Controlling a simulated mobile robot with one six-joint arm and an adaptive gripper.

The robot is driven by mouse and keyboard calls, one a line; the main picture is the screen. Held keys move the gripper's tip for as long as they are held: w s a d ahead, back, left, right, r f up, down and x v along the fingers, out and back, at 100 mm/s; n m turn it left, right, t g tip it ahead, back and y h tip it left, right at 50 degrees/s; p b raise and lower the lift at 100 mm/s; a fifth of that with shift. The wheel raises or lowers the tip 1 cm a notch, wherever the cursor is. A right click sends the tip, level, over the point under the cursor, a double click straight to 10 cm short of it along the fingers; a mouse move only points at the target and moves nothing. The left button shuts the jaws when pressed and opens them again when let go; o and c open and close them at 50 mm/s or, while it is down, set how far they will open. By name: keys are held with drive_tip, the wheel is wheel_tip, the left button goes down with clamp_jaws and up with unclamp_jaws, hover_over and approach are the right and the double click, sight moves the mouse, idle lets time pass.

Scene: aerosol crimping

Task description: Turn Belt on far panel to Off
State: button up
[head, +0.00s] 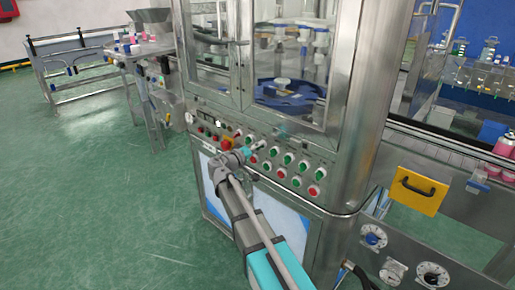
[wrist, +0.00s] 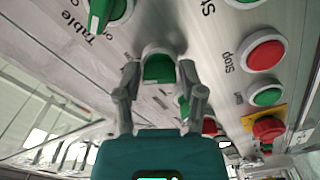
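In the head view, my gripper (head: 261,145) is at the sloped control panel (head: 240,136) on the steel machine. In the wrist view, my gripper (wrist: 158,75) has its two fingers apart, one on each side of a green knob (wrist: 159,68) with a pale ring. I cannot tell whether the fingers touch it. Its label and setting are not readable, so I cannot tell whether it is the Belt switch. A green selector knob (wrist: 106,10) beside the word "Table" is at the upper left.
A red Stop button (wrist: 265,55), a smaller green button (wrist: 266,95) and a red emergency stop (wrist: 268,129) on yellow are close on the right. More buttons (head: 303,166) line the panel. Glass doors (head: 290,65) stand above. The green floor (head: 95,190) at left is clear.

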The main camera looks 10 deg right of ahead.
clamp_jaws()
drive_tip(key=shift+n, duration=0.3)
drive_tip(key=n, duration=1.1)
drive_tip(key=shift+n, duration=0.3)
idle(0.4)
drive_tip(key=o, duration=0.5)
unclamp_jaws()
